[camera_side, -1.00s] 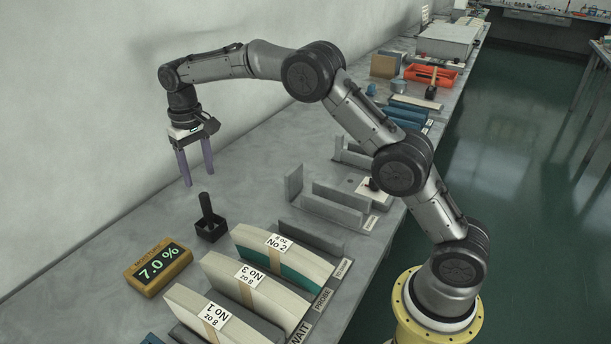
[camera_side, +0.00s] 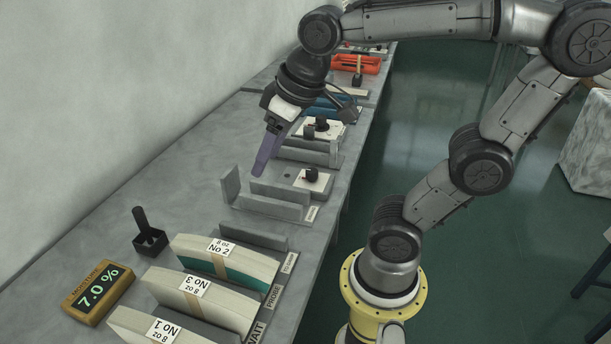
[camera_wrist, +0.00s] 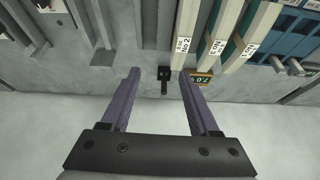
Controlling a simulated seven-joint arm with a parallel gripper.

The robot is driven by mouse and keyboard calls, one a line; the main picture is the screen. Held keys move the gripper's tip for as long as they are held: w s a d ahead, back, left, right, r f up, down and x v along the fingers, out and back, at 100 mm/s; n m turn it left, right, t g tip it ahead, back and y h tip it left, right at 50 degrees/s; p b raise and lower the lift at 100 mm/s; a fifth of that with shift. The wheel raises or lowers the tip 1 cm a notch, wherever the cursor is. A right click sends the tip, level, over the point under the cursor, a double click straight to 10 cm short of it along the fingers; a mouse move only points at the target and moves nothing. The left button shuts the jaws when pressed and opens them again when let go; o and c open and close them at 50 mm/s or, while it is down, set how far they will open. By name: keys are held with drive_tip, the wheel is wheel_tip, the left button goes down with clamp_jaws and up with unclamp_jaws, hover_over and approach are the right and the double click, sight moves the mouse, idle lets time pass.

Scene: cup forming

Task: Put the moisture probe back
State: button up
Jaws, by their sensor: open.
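The moisture probe (camera_side: 142,222) has a black handle and stands, slightly tilted, in a small black square holder (camera_side: 151,243) on the bench. An amber moisture meter (camera_side: 97,292) beside it reads 7.0 %. My gripper (camera_side: 259,170) is open and empty, above the grey upright plates, behind and to the right of the probe and well apart from it. In the wrist view the purple fingers (camera_wrist: 160,75) are spread, and the probe (camera_wrist: 164,87) with its holder shows in the gap between them, farther off.
Stacks labelled No 2 (camera_side: 222,255), No 3 (camera_side: 195,292) and No 1 (camera_side: 165,328) stand in a row beside the holder. Grey upright plates (camera_side: 266,203) are below my gripper. Bare bench lies between wall and plates.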

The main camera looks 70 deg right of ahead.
drive_tip(key=s+f, duration=0.3)
drive_tip(key=s, duration=0.3)
drive_tip(key=shift+s+f+t, duration=0.2)
drive_tip(key=shift+f+t, duration=0.2)
